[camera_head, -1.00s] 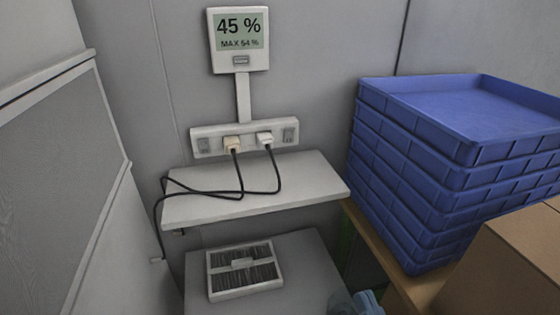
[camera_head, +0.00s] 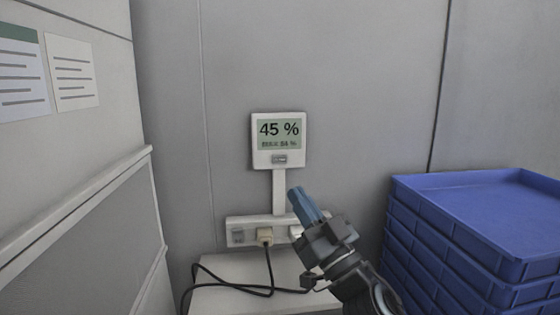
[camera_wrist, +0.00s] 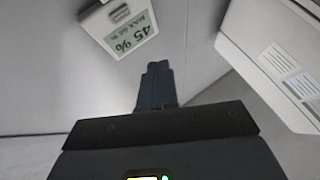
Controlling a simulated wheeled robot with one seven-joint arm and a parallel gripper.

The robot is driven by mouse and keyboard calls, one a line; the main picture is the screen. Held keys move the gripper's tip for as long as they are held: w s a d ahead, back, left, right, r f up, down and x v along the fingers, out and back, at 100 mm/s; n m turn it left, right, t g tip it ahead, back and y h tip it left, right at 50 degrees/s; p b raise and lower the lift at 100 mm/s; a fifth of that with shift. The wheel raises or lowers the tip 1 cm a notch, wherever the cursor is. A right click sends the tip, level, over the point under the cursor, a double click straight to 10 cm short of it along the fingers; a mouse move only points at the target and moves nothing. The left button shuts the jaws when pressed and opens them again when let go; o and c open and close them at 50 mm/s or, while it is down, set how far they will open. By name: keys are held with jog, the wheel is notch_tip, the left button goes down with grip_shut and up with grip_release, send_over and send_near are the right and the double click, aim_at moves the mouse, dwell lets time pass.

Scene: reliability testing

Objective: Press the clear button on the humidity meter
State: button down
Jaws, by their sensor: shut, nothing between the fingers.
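The humidity meter (camera_head: 279,162) is a white box on the grey wall, with a green screen that reads 45 % and a smaller line below it. Its button (camera_head: 279,159), a small grey bar, sits under the screen. My gripper (camera_head: 296,192) is shut and empty, its blue fingers pointing up and left, just below and right of the meter in the picture. In the wrist view the meter (camera_wrist: 111,19) shows tilted at the top, up and left of my gripper's fingers (camera_wrist: 156,65). I see no contact with the meter.
A socket strip (camera_head: 236,222) with plugs and black cables (camera_head: 232,290) is below the meter, partly behind my gripper. A white shelf (camera_head: 240,272) is under it. Blue stacked trays (camera_head: 480,200) stand at right. Papers (camera_head: 74,70) hang on the left wall.

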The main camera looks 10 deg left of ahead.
aim_at(280, 159)
jog(key=r, duration=0.1)
jog(key=w+a+r, duration=0.1)
jog(key=r+y, duration=0.1)
jog(key=shift+w+a+n+g, duration=0.2)
jog(key=shift+a+n+g, duration=0.05)
jog(key=shift+n+g, duration=0.15)
jog(key=shift+w+f, duration=0.1)
jog(key=w+a+b, duration=0.2)
jog(key=w+b, duration=0.5)
jog(key=w, duration=0.1)
jog(key=shift+a+b, duration=0.2)
jog(key=shift+b, duration=0.2)
jog(key=shift+w, duration=0.2)
dwell(1.5)
jog(key=shift+w+a, duration=0.1)
jog(key=shift+w, duration=0.2)
